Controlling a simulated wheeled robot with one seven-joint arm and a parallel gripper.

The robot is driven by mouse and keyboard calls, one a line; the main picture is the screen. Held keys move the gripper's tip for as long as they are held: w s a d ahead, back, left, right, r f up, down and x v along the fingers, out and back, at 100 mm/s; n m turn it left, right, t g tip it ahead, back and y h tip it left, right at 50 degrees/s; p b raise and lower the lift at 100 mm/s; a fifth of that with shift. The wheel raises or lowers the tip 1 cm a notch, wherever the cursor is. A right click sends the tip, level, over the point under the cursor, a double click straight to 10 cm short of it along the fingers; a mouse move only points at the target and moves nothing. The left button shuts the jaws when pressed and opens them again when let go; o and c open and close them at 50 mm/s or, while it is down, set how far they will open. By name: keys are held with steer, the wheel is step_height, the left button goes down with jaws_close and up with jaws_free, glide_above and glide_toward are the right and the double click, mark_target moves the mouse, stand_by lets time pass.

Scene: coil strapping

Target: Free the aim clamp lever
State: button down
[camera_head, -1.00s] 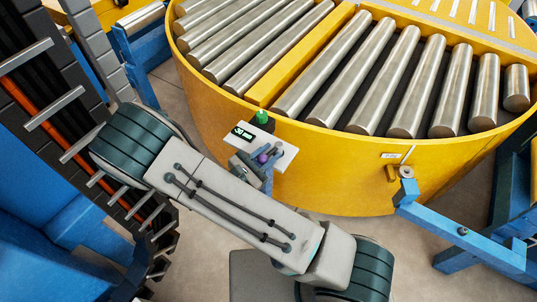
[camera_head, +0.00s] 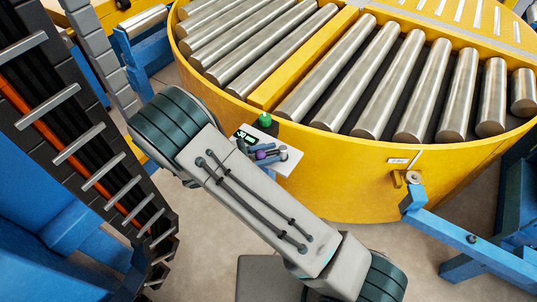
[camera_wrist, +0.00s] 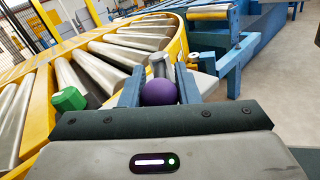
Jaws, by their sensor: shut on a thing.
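The aim clamp lever has a purple ball knob (camera_wrist: 158,93), which sits between my gripper's two blue-grey fingers in the wrist view. My gripper (camera_wrist: 159,74) is shut on the lever at this knob. A grey metal post end shows just behind the knob. In the head view the purple knob (camera_head: 261,155) and fingers are small, over a white panel (camera_head: 289,161) on the side of the yellow turntable. My arm link partly covers the wrist and panel there. The lever's shaft and pivot are mostly hidden.
The panel carries a small display (camera_head: 245,137) and a green knob (camera_head: 265,120), left of my fingers in the wrist view (camera_wrist: 69,99). The yellow roller turntable (camera_head: 350,185) stands close behind. A blue arm (camera_head: 440,225) is at right, a dark cable chain (camera_head: 80,150) at left.

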stand_by(0.3)
steer(key=c, duration=1.1)
jaws_free()
steer(key=shift+s+a, duration=0.15)
steer(key=shift+a, duration=0.4)
steer(key=b+v, duration=0.3)
steer(key=v, duration=0.8)
